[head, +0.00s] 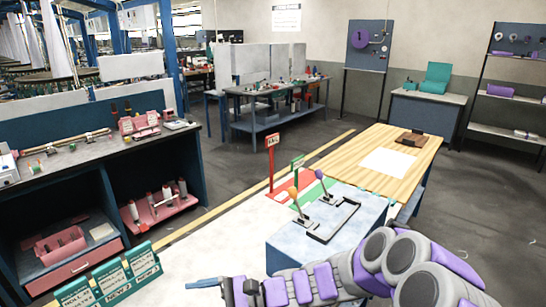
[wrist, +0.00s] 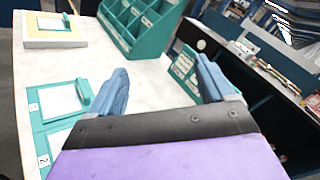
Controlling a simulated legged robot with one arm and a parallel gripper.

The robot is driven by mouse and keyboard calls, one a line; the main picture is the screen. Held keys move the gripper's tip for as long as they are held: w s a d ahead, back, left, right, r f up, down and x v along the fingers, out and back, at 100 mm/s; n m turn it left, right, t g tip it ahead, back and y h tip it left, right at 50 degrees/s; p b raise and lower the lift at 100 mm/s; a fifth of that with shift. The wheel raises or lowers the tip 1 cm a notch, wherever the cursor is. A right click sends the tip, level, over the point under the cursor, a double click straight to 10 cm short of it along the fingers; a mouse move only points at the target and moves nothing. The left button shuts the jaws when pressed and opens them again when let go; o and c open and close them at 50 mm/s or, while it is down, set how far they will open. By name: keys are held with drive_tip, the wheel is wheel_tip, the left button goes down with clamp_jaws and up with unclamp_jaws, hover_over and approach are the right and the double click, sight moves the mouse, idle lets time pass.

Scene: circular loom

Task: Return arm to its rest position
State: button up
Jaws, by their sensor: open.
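My gripper (head: 208,285) shows in the head view at the lower middle, at the end of my purple and grey arm, which stretches left across the front of the view. In the wrist view my gripper (wrist: 158,68) has its two blue fingers spread wide apart, with nothing between them but the white tabletop. A teal rack with compartments (wrist: 135,25) stands beyond the fingertips. A teal clipboard with white paper (wrist: 62,102) lies to the left of the fingers, apart from them.
A blue box with two levers (head: 325,222) stands just behind my arm. Teal card holders (head: 110,275) stand at lower left. A wooden table (head: 350,150) is behind the box. A dark workbench (head: 85,175) lines the left. Grey floor (head: 490,215) is open at right.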

drive_tip(key=s+d+r+n+g+h, duration=0.1)
drive_tip(key=s+d+n+h, duration=0.25)
drive_tip(key=s, duration=0.35)
drive_tip(key=s+d+n+g+h, duration=0.2)
drive_tip(key=s+d+n+h, duration=0.15)
drive_tip(key=s, duration=0.25)
drive_tip(key=s+d+t+h, duration=0.1)
drive_tip(key=s+d+h, duration=0.2)
drive_tip(key=d, duration=0.4)
drive_tip(key=s+d+f+n+t+h, duration=0.1)
drive_tip(key=s+d+h, duration=0.2)
drive_tip(key=d, duration=0.5)
drive_tip(key=s+d+n+t+h, duration=0.1)
drive_tip(key=s+d+t+h, duration=0.1)
drive_tip(key=s+d+h, duration=0.2)
drive_tip(key=d, duration=0.3)
drive_tip(key=shift+d+f, duration=0.15)
drive_tip(key=shift+d, duration=0.15)
drive_tip(key=shift+a, duration=0.1)
